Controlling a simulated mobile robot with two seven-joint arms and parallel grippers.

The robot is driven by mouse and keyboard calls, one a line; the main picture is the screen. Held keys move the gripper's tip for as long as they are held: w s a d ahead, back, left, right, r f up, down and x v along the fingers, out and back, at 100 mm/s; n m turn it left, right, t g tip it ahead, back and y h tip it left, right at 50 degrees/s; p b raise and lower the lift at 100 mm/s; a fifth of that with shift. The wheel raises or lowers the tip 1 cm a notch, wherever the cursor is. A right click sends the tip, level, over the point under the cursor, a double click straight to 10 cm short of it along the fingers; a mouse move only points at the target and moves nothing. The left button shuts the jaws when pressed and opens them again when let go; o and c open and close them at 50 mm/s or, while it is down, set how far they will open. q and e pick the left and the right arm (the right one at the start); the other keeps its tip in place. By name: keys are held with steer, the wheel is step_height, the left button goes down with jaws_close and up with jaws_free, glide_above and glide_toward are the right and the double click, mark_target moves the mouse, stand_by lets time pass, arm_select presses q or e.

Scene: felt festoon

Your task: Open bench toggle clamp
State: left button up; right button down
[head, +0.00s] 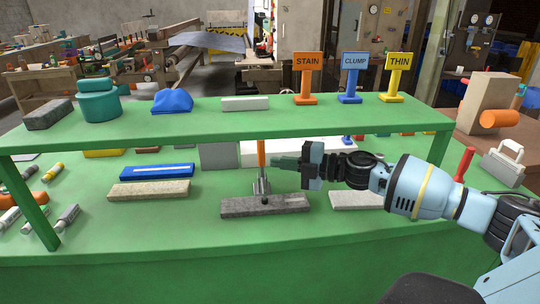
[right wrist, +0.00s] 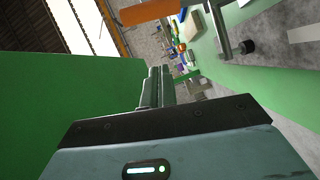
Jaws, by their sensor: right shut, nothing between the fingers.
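The bench toggle clamp (head: 262,188) stands on the green bench under the raised shelf, at the middle of the head view. Its orange handle (head: 261,153) points upright, and its metal base meets a grey stone-like bar (head: 235,207). In the right wrist view the orange handle (right wrist: 150,11) shows at the top, with a metal arm and black tip (right wrist: 248,46) to its right. My right gripper (head: 273,161) is shut and empty, its fingertips just right of the handle. I cannot tell if they touch it. My left gripper is not in view.
The green shelf (head: 330,115) runs above the clamp and carries STAIN (head: 307,63), CLUMP (head: 353,62) and THIN (head: 399,62) signs. The bench front is clear.

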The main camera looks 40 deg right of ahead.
steer(key=w, duration=0.3)
steer(key=w+f, duration=0.1)
steer(key=w, duration=0.1)
steer(key=shift+w+d, duration=0.35)
stand_by(0.3)
